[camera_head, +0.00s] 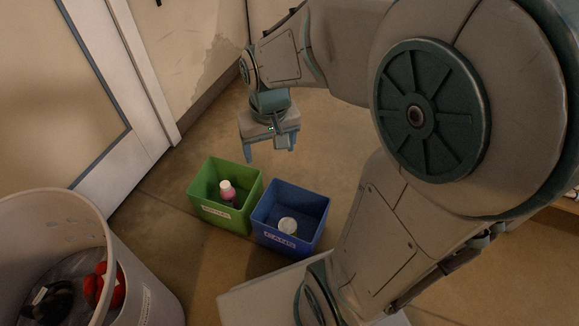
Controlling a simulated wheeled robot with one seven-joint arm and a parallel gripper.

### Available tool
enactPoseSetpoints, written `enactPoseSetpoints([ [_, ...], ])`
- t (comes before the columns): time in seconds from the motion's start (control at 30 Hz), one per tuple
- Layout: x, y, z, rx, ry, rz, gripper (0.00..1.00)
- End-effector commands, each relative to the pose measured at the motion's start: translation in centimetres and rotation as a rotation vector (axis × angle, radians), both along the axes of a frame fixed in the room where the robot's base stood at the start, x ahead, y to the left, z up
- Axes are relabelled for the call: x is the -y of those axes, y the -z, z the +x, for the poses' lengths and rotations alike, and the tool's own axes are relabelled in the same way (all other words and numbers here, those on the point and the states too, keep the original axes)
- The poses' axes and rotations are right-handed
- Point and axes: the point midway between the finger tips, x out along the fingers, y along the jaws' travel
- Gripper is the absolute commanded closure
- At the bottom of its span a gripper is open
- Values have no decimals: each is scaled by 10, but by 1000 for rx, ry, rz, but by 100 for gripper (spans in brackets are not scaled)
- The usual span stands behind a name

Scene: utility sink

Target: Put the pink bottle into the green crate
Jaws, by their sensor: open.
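The pink bottle (229,193) with a white cap is inside the green crate (222,220), which stands on the floor. Its lower part is partly hidden by the crate's front wall. My gripper (270,151) is open and empty. It points down above and behind the crates, to the right of the bottle and apart from it.
A blue crate (288,242) labelled for cans stands right beside the green one and holds a white round can (288,226). A large pale bin (140,285) at the lower left holds red and dark items. A door and wall are behind.

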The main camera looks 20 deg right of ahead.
Motion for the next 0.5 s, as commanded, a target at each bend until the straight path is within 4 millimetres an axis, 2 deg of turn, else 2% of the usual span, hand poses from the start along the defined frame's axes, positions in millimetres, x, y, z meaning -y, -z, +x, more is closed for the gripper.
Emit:
enactPoseSetpoints([
  [0.03, 4, -5, -18, 8, -3, -2, 26],
  [0.2, 11, -9, -59, 17, -16, -12, 26],
  [0.33, 15, -9, -74, 20, -21, -16, 26],
  [0.5, 15, -9, -78, 18, -23, -16, 26],
])
